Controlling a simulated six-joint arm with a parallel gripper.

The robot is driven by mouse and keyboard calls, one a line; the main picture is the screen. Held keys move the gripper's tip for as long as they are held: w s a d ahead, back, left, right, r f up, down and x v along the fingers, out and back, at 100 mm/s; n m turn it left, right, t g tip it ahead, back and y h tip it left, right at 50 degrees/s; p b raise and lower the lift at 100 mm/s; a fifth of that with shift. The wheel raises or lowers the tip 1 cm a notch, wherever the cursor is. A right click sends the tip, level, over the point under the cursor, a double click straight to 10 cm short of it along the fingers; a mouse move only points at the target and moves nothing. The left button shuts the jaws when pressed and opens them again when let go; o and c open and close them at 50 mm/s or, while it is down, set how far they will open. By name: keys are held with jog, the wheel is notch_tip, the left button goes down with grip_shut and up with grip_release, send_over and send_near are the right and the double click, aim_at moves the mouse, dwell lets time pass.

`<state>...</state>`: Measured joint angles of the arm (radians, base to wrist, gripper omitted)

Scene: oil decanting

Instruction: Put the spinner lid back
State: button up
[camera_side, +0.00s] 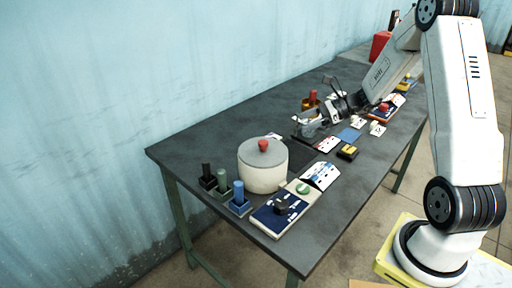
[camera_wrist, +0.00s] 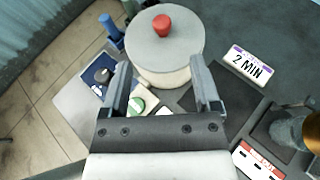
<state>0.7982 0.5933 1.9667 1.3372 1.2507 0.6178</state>
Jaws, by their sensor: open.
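The spinner (camera_side: 262,178) is a round cream drum at the near left of the table. A flat grey lid (camera_side: 262,153) with a red knob (camera_side: 263,145) sits on top of it and looks level. In the wrist view the lid (camera_wrist: 150,48) and its red knob (camera_wrist: 162,25) are beyond my fingertips, at the top, with the drum (camera_wrist: 160,78) below the lid. My gripper (camera_side: 306,122) is to the right of the spinner and apart from it in the side view. In the wrist view my gripper (camera_wrist: 162,75) is open, with nothing between its fingers.
Black, green and blue bottles (camera_side: 237,192) stand left of the spinner. A "2 MIN" card (camera_wrist: 248,65) lies beside the spinner. Small blocks and cards crowd the right.

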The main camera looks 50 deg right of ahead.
jog(key=shift+a, duration=0.15)
jog(key=s+a+f+n+g+h, duration=0.1)
jog(key=s+a+n+g+h, duration=0.2)
jog(key=s+a+n, duration=0.3)
jog(key=s+a+f+n+g+h, duration=0.2)
jog(key=s+a+n+h, duration=0.4)
jog(key=n, duration=1.5)
jog(key=a+g, duration=0.1)
jog(key=a, duration=0.4)
jog(key=shift+a+f+g, duration=0.25)
jog(key=shift+a+g, duration=0.15)
jog(key=shift+s, duration=0.1)
